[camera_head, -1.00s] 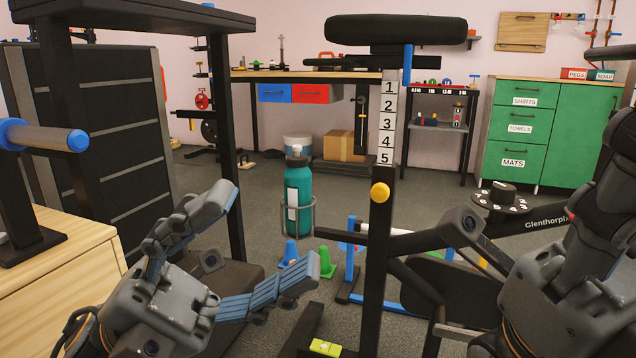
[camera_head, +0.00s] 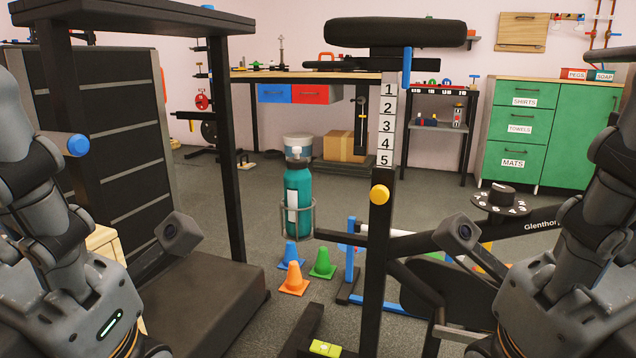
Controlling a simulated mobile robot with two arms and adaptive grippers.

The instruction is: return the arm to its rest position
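My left arm and gripper (camera_head: 38,150) stand upright at the left edge, with the finger side pointing up. The small camera (camera_head: 178,232) beside it shows plainly. My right arm and gripper (camera_head: 608,150) stand upright at the right edge in much the same pose, with a like camera (camera_head: 458,232) on the inner side. Both grippers are seen from the side and partly cut off by the picture edge, so the gap between their fingers does not show. I see no object held in either one.
A black post (camera_head: 376,270) with numbered plates stands mid-picture. Near it are a teal bottle (camera_head: 298,200) in a ring holder and blue, orange (camera_head: 294,279) and green cones. A black frame and bench (camera_head: 205,305) stand close to my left arm.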

